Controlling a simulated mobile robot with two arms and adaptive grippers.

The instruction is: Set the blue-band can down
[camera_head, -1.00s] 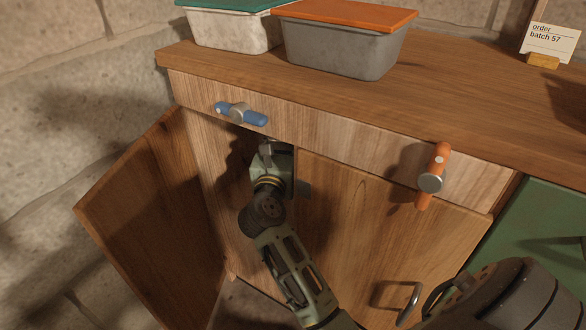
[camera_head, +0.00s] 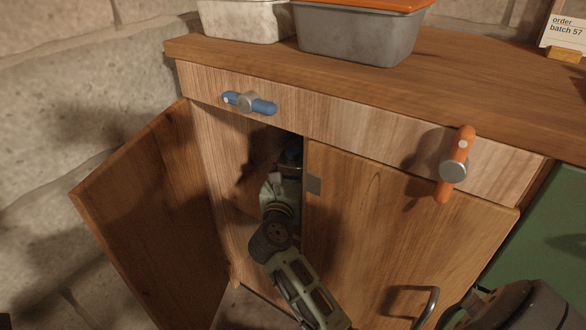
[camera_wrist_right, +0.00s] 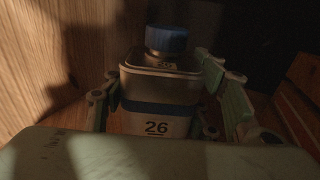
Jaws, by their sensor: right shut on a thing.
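The blue-band can (camera_wrist_right: 158,108) is pale, with a dark blue band, a blue cap (camera_wrist_right: 167,40) and the number 26. It looks upright in the right wrist view. My right gripper (camera_wrist_right: 168,106) is shut on it, with a finger on either side. In the head view my right gripper (camera_head: 284,178) reaches into the open left side of the cupboard (camera_head: 370,200). A bit of the can's blue cap shows there beyond the gripper; the rest is hidden. I cannot tell whether the can touches a surface below. My left gripper is not in view.
The open door (camera_head: 150,215) stands left of my arm, and the closed right door (camera_head: 375,235) is close on its right. A blue tap handle (camera_head: 262,105) is above the opening; an orange one (camera_head: 460,150) is further right. A grey bin (camera_head: 358,38) stands on top.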

